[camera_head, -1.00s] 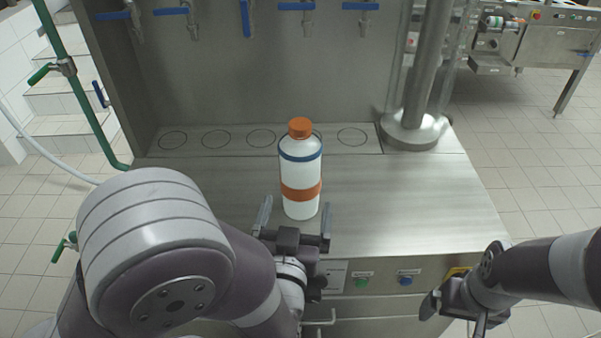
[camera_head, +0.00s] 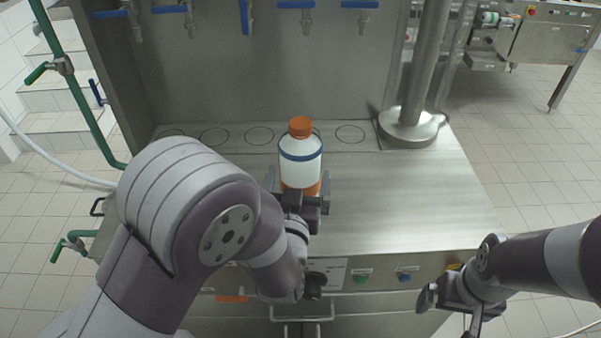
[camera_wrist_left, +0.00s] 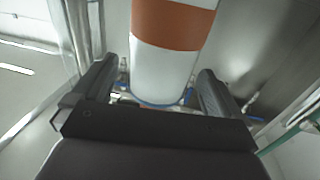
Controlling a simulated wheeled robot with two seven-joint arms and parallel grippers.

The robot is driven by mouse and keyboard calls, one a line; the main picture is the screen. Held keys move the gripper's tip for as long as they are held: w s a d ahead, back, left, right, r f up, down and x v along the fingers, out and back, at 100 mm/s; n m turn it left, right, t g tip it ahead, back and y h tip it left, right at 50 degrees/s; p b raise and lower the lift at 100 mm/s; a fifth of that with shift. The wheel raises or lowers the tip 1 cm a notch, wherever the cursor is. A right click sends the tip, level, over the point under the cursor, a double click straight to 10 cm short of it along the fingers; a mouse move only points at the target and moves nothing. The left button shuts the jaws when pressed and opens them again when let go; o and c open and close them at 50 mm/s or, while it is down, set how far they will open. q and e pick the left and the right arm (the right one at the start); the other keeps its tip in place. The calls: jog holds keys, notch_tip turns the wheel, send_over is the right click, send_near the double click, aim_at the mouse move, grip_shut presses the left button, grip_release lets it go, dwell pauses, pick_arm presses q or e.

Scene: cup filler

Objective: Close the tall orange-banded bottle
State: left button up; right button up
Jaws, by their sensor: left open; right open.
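The tall white bottle (camera_head: 300,168) stands upright on the steel worktop (camera_head: 400,205). It has a blue band, an orange band and an orange cap (camera_head: 300,127) on its top. My left gripper (camera_head: 299,186) is open, with its fingers on either side of the bottle's lower part; they hide some of that part. In the left wrist view the bottle (camera_wrist_left: 170,62) shows between the two spread fingers (camera_wrist_left: 160,95), with visible gaps on both sides. My right gripper (camera_head: 452,312) is open and empty at the lower right, off the worktop's front edge.
Several circles are marked along the back of the worktop, below blue-handled taps (camera_head: 247,15). A steel column (camera_head: 408,125) stands at the back right. Buttons (camera_head: 362,275) line the front panel. The worktop right of the bottle is clear.

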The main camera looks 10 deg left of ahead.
pick_arm(q)
jog(key=w, duration=0.1)
jog(key=w+p, duration=0.1)
jog(key=w, duration=0.1)
jog(key=w+a, duration=0.1)
jog(key=w, duration=0.1)
jog(key=shift+w, duration=0.15)
jog(key=c, duration=1.2)
jog(key=shift+r, duration=0.15)
jog(key=c, duration=0.5)
jog(key=shift+o, duration=0.2)
